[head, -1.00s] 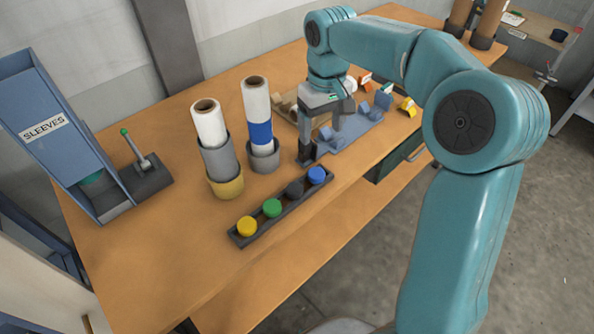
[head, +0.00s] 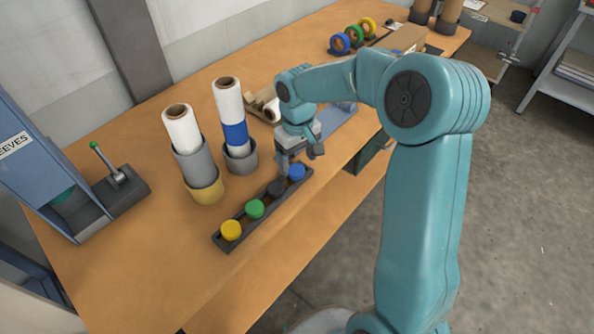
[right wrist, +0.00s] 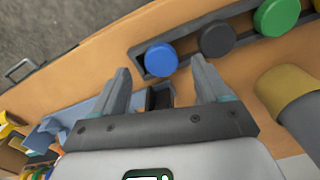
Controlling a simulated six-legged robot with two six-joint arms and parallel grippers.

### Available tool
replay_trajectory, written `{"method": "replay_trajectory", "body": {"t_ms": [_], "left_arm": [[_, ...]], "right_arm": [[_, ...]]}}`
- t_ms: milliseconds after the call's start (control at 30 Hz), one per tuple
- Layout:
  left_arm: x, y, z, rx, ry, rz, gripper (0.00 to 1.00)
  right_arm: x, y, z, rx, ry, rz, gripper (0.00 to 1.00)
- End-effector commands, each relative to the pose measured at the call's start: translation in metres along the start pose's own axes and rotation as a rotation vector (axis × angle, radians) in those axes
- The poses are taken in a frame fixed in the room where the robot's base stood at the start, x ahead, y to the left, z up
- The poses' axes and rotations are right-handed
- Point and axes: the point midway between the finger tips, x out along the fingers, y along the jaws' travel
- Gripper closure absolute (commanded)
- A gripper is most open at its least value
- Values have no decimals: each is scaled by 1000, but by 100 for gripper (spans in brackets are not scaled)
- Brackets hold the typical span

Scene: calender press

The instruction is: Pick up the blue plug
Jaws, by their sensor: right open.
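The blue plug (head: 297,172) sits at the far end of the dark plug rack (head: 237,215). In the right wrist view the blue plug (right wrist: 161,59) lies ahead of the fingertips, roughly between the two finger lines. My right gripper (head: 300,163) is open and empty, just behind and above the blue plug. It also shows open in the right wrist view (right wrist: 160,75). A dark plug (head: 276,187), a green plug (head: 255,208) and a yellow plug (head: 231,230) sit in the same rack. My left gripper is not in view.
Two white rolls in cups stand left of the gripper: one in a yellow-based cup (head: 206,190), one with a blue band (head: 236,137). A blue sleeves dispenser (head: 35,160) and a lever (head: 112,165) stand at far left. The table front is clear.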

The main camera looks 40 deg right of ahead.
Motion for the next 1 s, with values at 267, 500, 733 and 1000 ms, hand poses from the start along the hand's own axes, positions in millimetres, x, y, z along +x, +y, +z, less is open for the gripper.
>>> {"method": "replay_trajectory", "body": {"t_ms": [267, 500, 733, 1000], "left_arm": [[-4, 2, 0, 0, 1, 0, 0], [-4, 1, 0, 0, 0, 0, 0], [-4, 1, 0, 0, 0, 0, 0], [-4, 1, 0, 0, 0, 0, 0]], "right_arm": [[31, -1, -2, -1, -2, -1, 25], [31, -1, -2, -1, -1, -1, 41], [31, -1, -2, -2, -1, -1, 84], [27, 0, -2, -1, 1, -1, 84]]}}
